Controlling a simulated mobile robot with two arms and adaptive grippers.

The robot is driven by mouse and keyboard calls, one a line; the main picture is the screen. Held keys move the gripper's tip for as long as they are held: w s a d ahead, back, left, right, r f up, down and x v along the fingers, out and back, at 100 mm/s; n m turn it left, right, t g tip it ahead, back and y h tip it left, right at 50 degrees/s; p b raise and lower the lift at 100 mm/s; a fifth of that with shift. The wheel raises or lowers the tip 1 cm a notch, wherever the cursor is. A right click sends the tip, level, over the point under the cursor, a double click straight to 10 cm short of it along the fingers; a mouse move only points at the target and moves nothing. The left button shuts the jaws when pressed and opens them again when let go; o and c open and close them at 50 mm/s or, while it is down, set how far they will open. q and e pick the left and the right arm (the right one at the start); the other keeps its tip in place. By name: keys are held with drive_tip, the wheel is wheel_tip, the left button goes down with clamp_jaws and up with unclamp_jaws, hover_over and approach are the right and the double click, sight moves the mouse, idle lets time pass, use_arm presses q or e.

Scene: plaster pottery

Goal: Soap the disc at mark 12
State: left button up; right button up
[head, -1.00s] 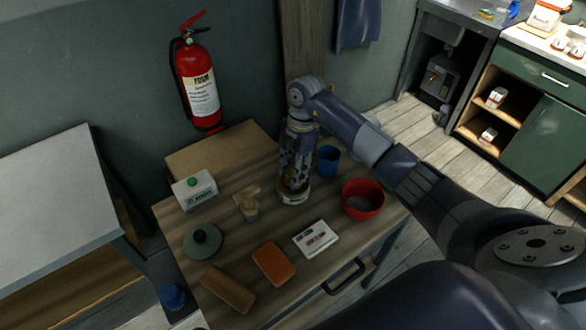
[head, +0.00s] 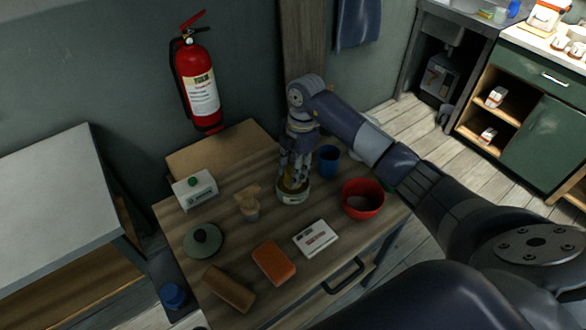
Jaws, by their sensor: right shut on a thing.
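My right gripper (head: 293,180) points down over a low round tin (head: 292,198) with a pale label and a yellowish inside. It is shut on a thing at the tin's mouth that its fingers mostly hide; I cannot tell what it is. A round grey-green disc (head: 204,244) with a dark knob on top lies at the table's left side, apart from the gripper. No mark 12 can be read in this view. My left gripper is not in view.
On the wooden table are a beige brush-like thing (head: 249,205), a white box (head: 195,190), a red bowl (head: 362,206), a blue cup (head: 328,161), a white card (head: 316,238), an orange block (head: 274,263) and a brown block (head: 229,288). A fire extinguisher (head: 200,85) hangs behind.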

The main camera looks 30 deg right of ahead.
drive_tip(key=shift+f, duration=0.1)
wheel_tip(320, 180, up, 7)
drive_tip(key=p, duration=0.6)
idle(0.9)
